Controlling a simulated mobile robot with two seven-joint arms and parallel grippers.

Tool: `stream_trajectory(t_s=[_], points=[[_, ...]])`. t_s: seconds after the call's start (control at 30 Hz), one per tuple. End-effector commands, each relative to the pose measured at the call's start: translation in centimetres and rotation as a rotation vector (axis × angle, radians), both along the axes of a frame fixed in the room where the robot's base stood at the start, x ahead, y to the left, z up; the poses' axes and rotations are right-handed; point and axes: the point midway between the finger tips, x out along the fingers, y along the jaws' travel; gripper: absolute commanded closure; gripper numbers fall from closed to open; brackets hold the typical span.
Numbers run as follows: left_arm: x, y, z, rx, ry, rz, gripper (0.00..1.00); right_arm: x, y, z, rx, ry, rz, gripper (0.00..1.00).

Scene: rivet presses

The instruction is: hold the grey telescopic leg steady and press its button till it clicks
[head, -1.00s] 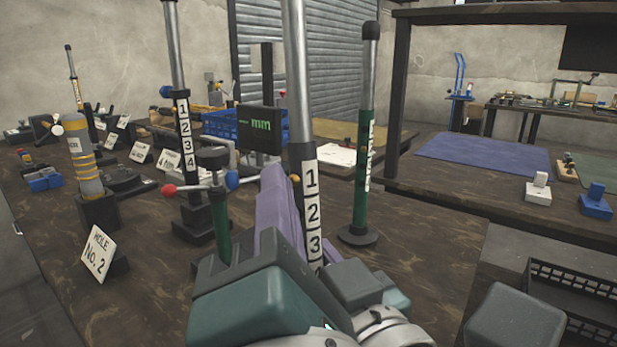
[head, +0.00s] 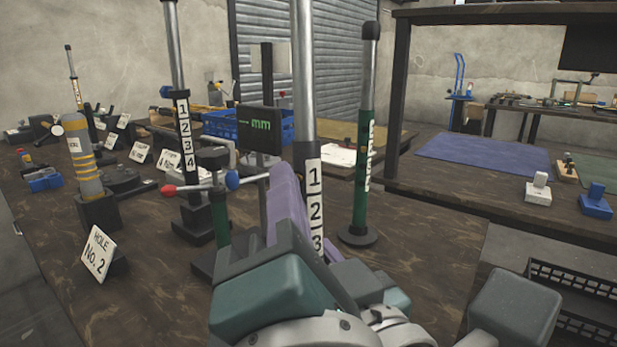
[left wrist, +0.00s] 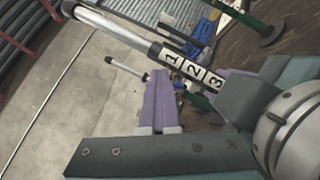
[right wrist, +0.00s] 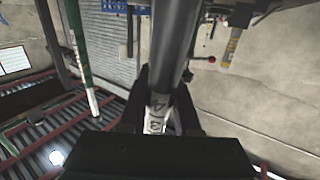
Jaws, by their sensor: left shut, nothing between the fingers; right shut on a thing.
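The grey telescopic leg (head: 303,70) stands close in front, with a silver upper tube and a dark lower tube labelled 1, 2, 3. It slants across the left wrist view (left wrist: 120,32). My left gripper (head: 284,172) is shut and empty, its purple fingertips at the left side of the leg near the 1. In the left wrist view its tips (left wrist: 158,74) lie close to the tube; I cannot tell whether they touch. My right gripper (right wrist: 160,102) is shut on the leg's labelled part, mostly hidden in the head view. The button is not visible now.
A second leg marked 1 to 4 (head: 186,140) and a green leg (head: 363,170) stand behind. A display reading mm (head: 259,129) and a green post with a red-knobbed lever (head: 170,190) are near my left fingers. A HOLE No. 2 sign (head: 98,252) stands left.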

Motion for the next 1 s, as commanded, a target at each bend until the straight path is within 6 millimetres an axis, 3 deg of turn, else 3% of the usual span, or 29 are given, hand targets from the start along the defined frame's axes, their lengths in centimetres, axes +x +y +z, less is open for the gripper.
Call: stream_trajectory(t_s=[0.37, 1.0], points=[[0.0, -0.2, 0.1, 0.000, -0.001, -0.009, 1.00, -0.2, 0.4, 0.1, -0.004, -0.006, 0.008, 1.00], [-1.9, 1.2, 0.2, 0.001, -0.001, -0.004, 1.00, 0.0, 0.1, 0.1, -0.003, -0.003, 0.002, 1.00]])
